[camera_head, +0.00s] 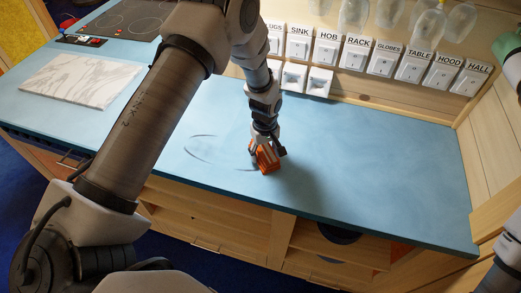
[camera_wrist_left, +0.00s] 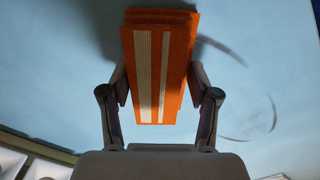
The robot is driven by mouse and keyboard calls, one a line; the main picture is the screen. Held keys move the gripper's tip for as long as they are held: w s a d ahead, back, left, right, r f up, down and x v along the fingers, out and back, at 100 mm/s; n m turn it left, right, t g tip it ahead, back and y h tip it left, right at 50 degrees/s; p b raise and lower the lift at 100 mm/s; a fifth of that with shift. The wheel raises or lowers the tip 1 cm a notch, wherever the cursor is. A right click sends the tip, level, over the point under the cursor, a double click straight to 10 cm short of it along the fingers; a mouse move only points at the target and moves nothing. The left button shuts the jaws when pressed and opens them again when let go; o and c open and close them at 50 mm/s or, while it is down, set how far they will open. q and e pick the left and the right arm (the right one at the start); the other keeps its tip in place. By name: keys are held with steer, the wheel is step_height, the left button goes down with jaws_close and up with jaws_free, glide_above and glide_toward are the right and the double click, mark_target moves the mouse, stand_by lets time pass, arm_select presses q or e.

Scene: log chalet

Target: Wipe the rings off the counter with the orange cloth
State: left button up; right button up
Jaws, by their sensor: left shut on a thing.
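The orange cloth (camera_head: 268,158) with pale stripes is folded and held in my left gripper (camera_head: 265,147), at the counter's surface near its front edge. In the left wrist view the cloth (camera_wrist_left: 160,65) sits between both fingers of the left gripper (camera_wrist_left: 160,98). Dark ring marks (camera_head: 190,155) show on the blue counter (camera_head: 385,165), just left of the cloth; part of the ring is faint or broken. Curved marks (camera_wrist_left: 268,118) also show to the right of the cloth in the left wrist view. Whether the cloth touches the counter is hard to tell. My right gripper is not seen.
A row of labelled switches (camera_head: 381,61) lines the back wall, with glasses (camera_head: 427,30) hanging above. A marble-like board (camera_head: 82,80) and a black hob (camera_head: 125,18) are on the left. Open shelves (camera_head: 215,215) are below. The counter to the right is clear.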

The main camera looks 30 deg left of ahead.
arm_select(q)
steer(key=shift+w+d+r+p, duration=0.1)
steer(key=shift+d+r+p, duration=0.1)
steer(key=shift+r+p, duration=0.3)
steer(key=shift+w+d+r+p, duration=0.1)
steer(key=shift+d+r+p, duration=0.05)
steer(key=shift+r, duration=0.55)
steer(key=shift+s+a+r+p, duration=0.15)
steer(key=shift+r+p, duration=0.3)
steer(key=shift+r, duration=0.15)
steer(key=shift+s+a+r+p, duration=0.1)
steer(key=shift+a+r+p, duration=0.05)
steer(key=shift+r+p, duration=0.35)
steer(key=shift+r, duration=0.45)
steer(key=shift+w+d+r+p, duration=0.15)
steer(key=shift+d+r+p, duration=0.05)
steer(key=shift+r+p, duration=0.8)
steer(key=shift+a+r, duration=0.15)
steer(key=shift+r, duration=0.2)
